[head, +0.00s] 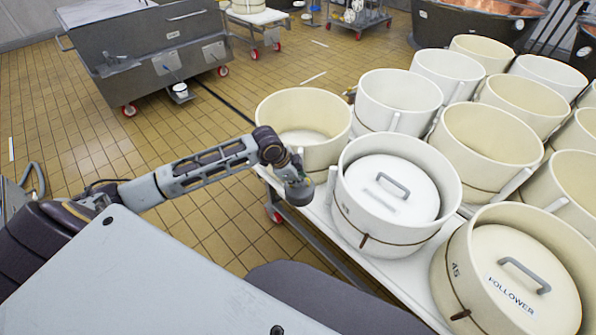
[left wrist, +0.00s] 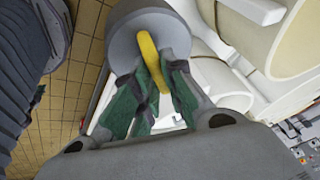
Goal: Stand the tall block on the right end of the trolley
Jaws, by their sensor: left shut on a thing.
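My left gripper (head: 291,172) is above the near left edge of the white-topped trolley (head: 318,205). In the left wrist view its green fingers (left wrist: 153,78) are shut on the yellow handle (left wrist: 148,60) of a grey round weight (left wrist: 122,38). The weight also shows in the head view (head: 299,192), beside a lidded cream vat and in front of an open one. I cannot tell whether it touches the trolley top. I cannot make out a tall block. My right gripper is not in view.
Several cream vats crowd the trolley; the lidded one (head: 375,225) and the one marked FOLLOWER (head: 478,300) stand nearest. An open vat (head: 303,118) stands at the trolley's left end. A steel tank on wheels (head: 145,55) stands at the back left. Tiled floor lies clear between.

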